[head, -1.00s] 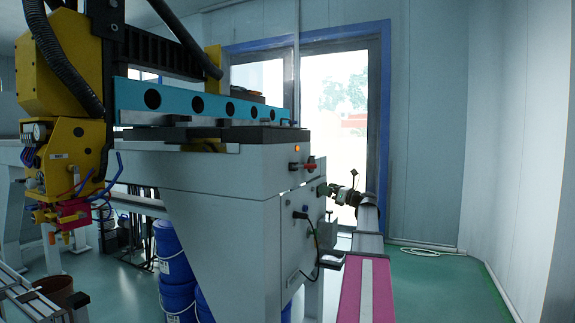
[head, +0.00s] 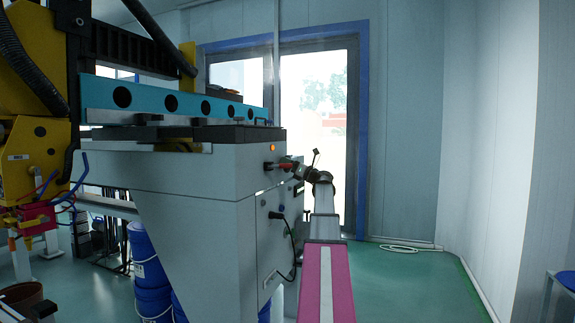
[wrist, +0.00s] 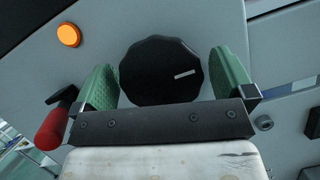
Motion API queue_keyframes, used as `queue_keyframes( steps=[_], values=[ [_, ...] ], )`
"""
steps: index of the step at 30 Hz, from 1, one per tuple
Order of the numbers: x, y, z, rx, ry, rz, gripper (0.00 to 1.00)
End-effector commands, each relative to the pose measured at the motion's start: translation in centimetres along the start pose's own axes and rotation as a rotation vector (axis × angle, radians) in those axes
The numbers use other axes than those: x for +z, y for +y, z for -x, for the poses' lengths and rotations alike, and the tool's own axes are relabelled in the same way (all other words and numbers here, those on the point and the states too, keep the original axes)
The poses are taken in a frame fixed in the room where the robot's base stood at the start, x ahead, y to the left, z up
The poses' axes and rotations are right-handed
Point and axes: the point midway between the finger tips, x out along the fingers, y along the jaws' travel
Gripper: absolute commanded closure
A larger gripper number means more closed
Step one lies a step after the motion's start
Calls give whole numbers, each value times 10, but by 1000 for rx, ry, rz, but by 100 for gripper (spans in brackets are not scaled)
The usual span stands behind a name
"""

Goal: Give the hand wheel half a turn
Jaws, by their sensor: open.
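The hand wheel (wrist: 150,80) is a black, scalloped round knob on the grey panel in the wrist view. A short white mark on its face lies on the right side, tilted slightly up to the right. My gripper (wrist: 165,72) is open, with one green finger to the left of the wheel and one to the right. A narrow gap seems to show at the left finger; whether either finger touches the wheel I cannot tell. In the head view my gripper (head: 299,170) is at the panel's side face, and I cannot make out the wheel there.
A red-handled lever (wrist: 54,124) sits close to the left finger. An orange lamp (wrist: 68,35) is above it on the panel. A small dark button (wrist: 264,122) is to the right. A black cable (head: 292,245) hangs lower on the cabinet (head: 205,185). Open floor lies to the right.

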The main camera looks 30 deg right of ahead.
Motion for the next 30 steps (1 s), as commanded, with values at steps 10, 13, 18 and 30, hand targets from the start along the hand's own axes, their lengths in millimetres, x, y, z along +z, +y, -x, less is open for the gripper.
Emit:
queue_keyframes(
  steps=[10, 13, 18, 30],
  values=[
    [0, 0, -8, 0, 0, 0, 0],
    [0, 0, -8, 0, 0, 0, 10],
    [0, 0, -8, 0, 0, 0, 45],
    [0, 0, -8, 30, -1, 72, 45]
  ],
)
